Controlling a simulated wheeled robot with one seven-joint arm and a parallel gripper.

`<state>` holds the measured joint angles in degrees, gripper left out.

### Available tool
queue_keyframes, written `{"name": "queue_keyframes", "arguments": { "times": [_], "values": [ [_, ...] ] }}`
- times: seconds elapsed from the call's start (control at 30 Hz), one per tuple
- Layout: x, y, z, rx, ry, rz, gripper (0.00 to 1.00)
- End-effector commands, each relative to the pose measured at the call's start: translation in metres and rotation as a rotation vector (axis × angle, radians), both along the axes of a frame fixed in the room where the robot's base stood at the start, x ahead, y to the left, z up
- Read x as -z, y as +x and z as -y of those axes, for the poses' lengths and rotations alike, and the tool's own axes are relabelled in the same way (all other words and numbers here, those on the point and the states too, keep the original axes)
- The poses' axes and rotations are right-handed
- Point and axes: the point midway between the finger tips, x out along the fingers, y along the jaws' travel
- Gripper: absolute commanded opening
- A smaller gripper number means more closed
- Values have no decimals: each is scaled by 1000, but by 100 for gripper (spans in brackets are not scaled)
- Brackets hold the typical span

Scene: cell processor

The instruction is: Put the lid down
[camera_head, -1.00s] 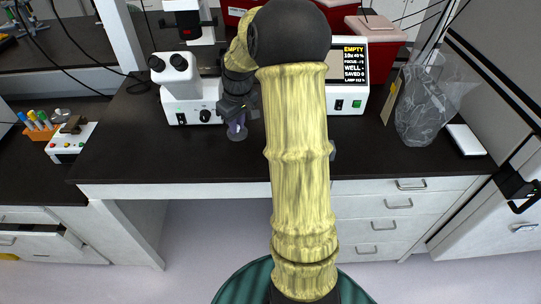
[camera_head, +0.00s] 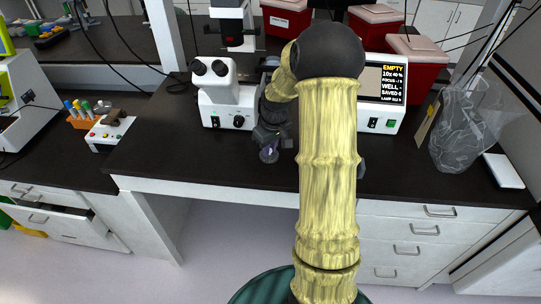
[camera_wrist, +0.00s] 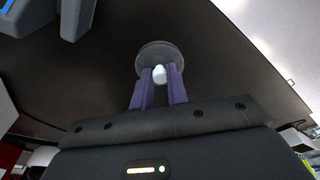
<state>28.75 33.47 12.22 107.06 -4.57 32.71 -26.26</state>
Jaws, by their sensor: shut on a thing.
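My gripper (camera_head: 270,148) is over the front part of the black bench top (camera_head: 190,160), in front of the microscope. In the wrist view my gripper's two purple fingers (camera_wrist: 160,78) are closed around a small white knob. The knob belongs to a round grey lid (camera_wrist: 158,52), which the fingers hold by it. The lid also shows small and faint under the fingers in the head view (camera_head: 269,157). I cannot tell whether the lid touches the bench or hangs just above it.
A white microscope (camera_head: 224,98) stands behind my gripper. A white device with a screen (camera_head: 384,90) is behind my arm. A clear bag (camera_head: 460,135) and red bins (camera_head: 418,65) are on the right. A tube rack (camera_head: 85,115) is on the left. Bench near the front left edge is clear.

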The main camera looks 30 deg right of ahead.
Motion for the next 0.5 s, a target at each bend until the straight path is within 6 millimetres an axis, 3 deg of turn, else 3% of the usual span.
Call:
{"name": "queue_keyframes", "arguments": {
  "times": [0.13, 0.4, 0.5],
  "values": [
    [4, 0, 0, 0, 1, -1, 0],
    [36, -1, 0, -1, 0, -2, 0],
    [38, 0, 0, 0, -1, 0, 0]
  ]
}}
